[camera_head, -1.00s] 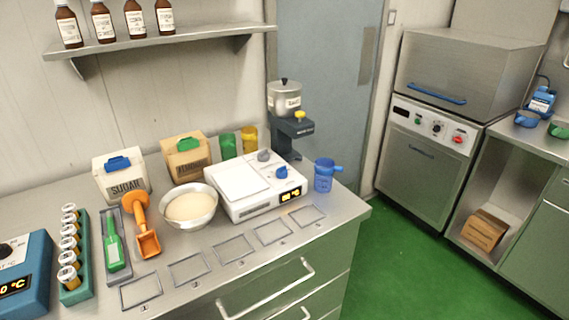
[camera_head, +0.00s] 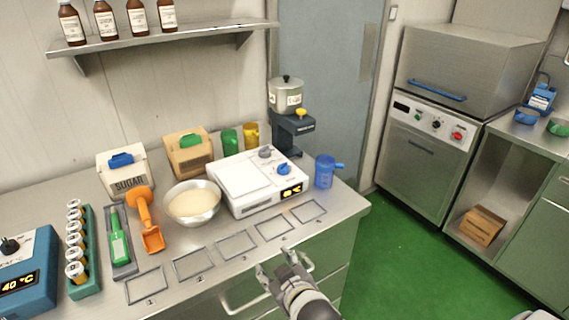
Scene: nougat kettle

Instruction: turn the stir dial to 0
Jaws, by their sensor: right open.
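A white device (camera_head: 240,206) with a square top plate and a small lit display stands near the right end of the steel counter (camera_head: 215,298). It carries a blue dial (camera_head: 284,169) and a grey dial (camera_head: 265,152); which one is for stirring I cannot read. A blue box (camera_head: 28,275) at the far left has a black knob (camera_head: 9,245) and a display reading 40 °C. My right gripper (camera_head: 277,264) is open and empty at the counter's front edge, in front of the white device and apart from it. My left gripper is not in view.
A bowl of pale powder (camera_head: 193,204) stands left of the white device, a blue jug (camera_head: 325,172) right of it. A kettle (camera_head: 286,97) on a dark stand is behind. Numbered outlined squares (camera_head: 236,246) along the counter's front are empty.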

